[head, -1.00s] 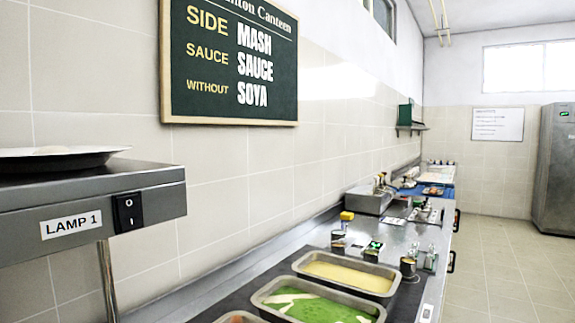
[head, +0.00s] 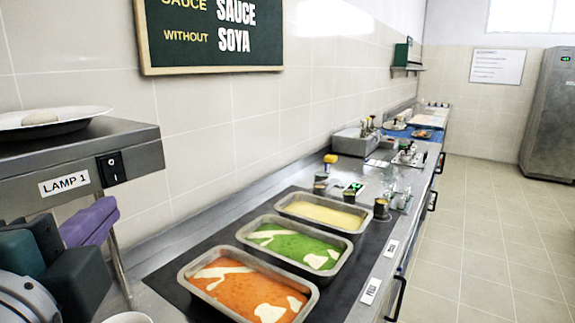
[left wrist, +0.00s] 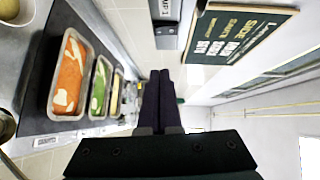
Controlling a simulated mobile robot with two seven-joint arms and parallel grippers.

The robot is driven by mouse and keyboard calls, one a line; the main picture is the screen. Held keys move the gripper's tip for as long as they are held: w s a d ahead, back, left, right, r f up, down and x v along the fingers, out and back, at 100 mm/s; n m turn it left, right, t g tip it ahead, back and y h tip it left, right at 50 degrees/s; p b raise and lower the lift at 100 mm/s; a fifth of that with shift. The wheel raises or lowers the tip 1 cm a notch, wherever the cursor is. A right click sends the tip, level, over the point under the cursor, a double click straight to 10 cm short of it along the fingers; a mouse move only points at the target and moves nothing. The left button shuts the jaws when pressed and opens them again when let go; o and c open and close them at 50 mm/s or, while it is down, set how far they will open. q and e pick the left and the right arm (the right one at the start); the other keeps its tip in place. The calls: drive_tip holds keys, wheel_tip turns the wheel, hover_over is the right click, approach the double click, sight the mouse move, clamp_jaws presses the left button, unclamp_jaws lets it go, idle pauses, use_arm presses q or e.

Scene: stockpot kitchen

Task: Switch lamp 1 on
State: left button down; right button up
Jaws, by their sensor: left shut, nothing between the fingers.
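The lamp 1 switch (head: 111,168) is a black rocker on the front of a grey metal housing (head: 138,158) at the left of the head view. The white LAMP 1 label (head: 64,183) is to its left. I cannot tell which side of the rocker is pressed. My left gripper (head: 108,209) has purple fingers and a dark green body. It is shut and empty, below the switch in the picture and apart from it. In the left wrist view the closed fingers (left wrist: 161,76) point up toward the grey housing (left wrist: 165,41). My right gripper is not in view.
A plate (head: 50,119) rests on top of the housing. A thin metal post (head: 122,265) stands below it. Food trays with orange (head: 250,286), green (head: 294,243) and yellow (head: 322,213) contents line the counter. The floor at right (head: 480,240) is clear.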

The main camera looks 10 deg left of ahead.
use_arm(q)
drive_tip(key=p, duration=0.2)
approach(124, 178)
drive_tip(key=w+d, duration=0.1)
drive_tip(key=w, duration=0.3)
drive_tip(key=a, duration=0.1)
drive_tip(key=w+a, duration=0.1)
drive_tip(key=a, duration=0.1)
drive_tip(key=shift+w+f+p, duration=0.1)
drive_tip(key=shift+w+p, duration=0.05)
drive_tip(key=shift+p, duration=0.15)
drive_tip(key=shift+a+f, duration=0.1)
